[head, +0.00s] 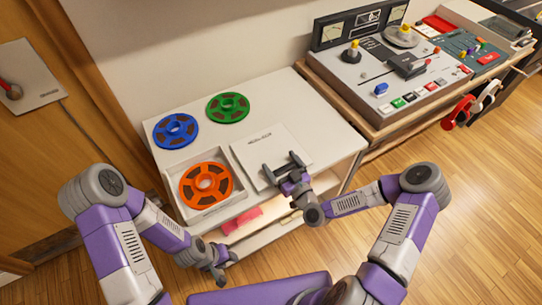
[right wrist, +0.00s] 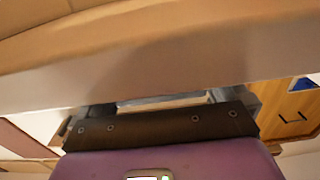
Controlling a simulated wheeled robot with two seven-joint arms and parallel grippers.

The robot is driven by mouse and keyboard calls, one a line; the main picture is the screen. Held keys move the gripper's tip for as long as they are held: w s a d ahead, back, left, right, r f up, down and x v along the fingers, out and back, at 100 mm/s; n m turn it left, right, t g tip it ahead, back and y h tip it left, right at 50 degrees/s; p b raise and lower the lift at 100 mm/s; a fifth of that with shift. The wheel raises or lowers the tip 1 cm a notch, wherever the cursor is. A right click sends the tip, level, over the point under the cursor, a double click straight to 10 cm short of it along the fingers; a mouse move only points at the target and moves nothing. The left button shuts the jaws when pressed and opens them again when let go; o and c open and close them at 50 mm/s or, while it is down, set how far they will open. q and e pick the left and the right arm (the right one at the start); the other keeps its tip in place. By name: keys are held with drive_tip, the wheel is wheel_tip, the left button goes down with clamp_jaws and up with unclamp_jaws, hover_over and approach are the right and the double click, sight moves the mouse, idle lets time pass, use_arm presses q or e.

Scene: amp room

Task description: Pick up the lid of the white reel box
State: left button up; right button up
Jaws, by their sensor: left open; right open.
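The white reel box (head: 226,206) stands open at the front of the white table, with an orange reel (head: 206,183) inside. Its square white lid (head: 256,147), with dark lettering, is beside the box on the right. My right gripper (head: 283,168) is open at the lid's front right part, its fingers overlapping the lid in the head view. I cannot tell whether they touch it. In the right wrist view a pale surface fills much of the picture close to the fingers, which are mostly hidden. My left gripper (head: 219,268) is open and empty, low in front of the table.
A blue reel (head: 175,131) and a green reel (head: 228,107) lie behind the box on the white table (head: 285,95). A pink object (head: 241,218) is on the shelf below. A tape machine (head: 380,75) stands on the wooden desk to the right.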

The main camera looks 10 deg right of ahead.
drive_tip(key=shift+w+a, duration=0.1)
drive_tip(key=shift+w, duration=0.15)
drive_tip(key=c, duration=0.9)
drive_tip(key=shift+r, duration=0.15)
